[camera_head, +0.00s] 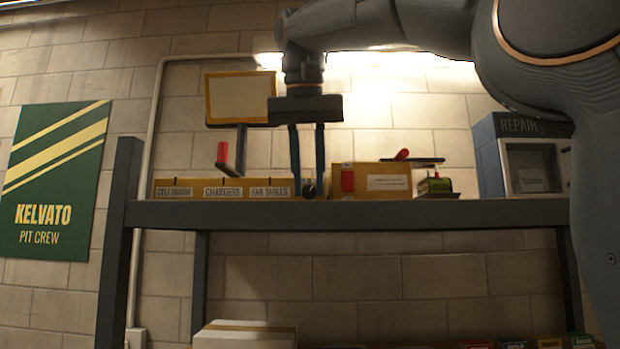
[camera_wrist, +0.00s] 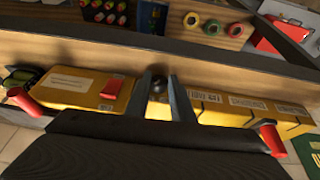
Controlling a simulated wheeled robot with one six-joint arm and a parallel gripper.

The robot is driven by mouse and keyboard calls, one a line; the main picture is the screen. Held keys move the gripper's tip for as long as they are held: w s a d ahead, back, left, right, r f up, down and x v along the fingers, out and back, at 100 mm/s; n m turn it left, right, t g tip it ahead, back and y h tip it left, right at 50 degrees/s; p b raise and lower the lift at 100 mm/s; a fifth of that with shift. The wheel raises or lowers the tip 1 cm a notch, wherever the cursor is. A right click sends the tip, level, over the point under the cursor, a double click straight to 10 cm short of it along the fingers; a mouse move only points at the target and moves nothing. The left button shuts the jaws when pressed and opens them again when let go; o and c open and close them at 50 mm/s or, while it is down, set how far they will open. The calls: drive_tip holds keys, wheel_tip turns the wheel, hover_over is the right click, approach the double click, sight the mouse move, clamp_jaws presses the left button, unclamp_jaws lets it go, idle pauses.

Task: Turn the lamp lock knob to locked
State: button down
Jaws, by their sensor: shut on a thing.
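The dark, round lamp lock knob (camera_head: 309,188) sits on the shelf between a row of yellow bins and a yellow box. My gripper (camera_head: 307,184) points straight down, with its two dark fingers on either side of the knob. In the wrist view the knob (camera_wrist: 157,84) shows between the fingertips (camera_wrist: 164,92), and the gripper is shut on it. The fingers partly cover the knob, so I cannot tell whether it stands at locked.
The yellow bins (camera_head: 222,189) stand left of my gripper, and the yellow box (camera_head: 385,184) with a red part stands right. A yellow-framed panel (camera_head: 240,98) stands behind. A grey repair cabinet (camera_head: 520,155) is at the shelf's right.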

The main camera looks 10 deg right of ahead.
idle(0.3)
drive_tip(key=c, duration=1.8)
unclamp_jaws()
drive_tip(key=shift+v, duration=3.7)
drive_tip(key=shift+a, duration=0.15)
